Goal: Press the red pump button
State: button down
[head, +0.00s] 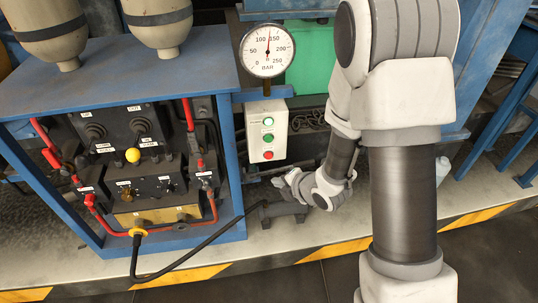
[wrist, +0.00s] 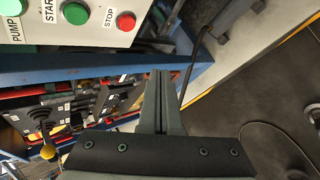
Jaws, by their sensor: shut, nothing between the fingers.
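The red button (head: 268,155) is the lowest on a white control box (head: 281,131) below a round gauge. In the wrist view the red button (wrist: 126,21) stands beside the word STOP, at the top. A green START button (wrist: 75,12) and a green part by the word PUMP (wrist: 12,6) are to its left. My gripper (wrist: 160,76) is shut and empty, its fingertips below and right of the red button in the wrist view and apart from it. In the head view my arm's end is low and right of the box; the fingertips are not clear there.
A blue cabinet (head: 224,80) with red hoses and a yellow-knobbed lever (head: 133,155) stands left of the box. A black hose (head: 190,266) loops in front. A yellow-black edge (head: 335,249) borders the dark floor.

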aim_at(269, 156)
jog(key=w+a+p, duration=0.1)
jog(key=w, duration=0.5)
jog(key=shift+w+a, duration=0.2)
jog(key=shift+w, duration=0.1)
dwell(1.8)
jog(key=shift+w+a, duration=0.1)
jog(key=shift+w, duration=0.35)
jog(key=shift+w+a, duration=0.1)
jog(key=shift+w, duration=0.25)
dwell(0.4)
jog(key=shift+s+b, duration=0.15)
jog(key=shift+b, duration=0.15)
jog(key=shift+s+d+b, duration=0.2)
jog(key=shift+s+b, duration=0.1)
jog(key=shift+s, duration=0.35)
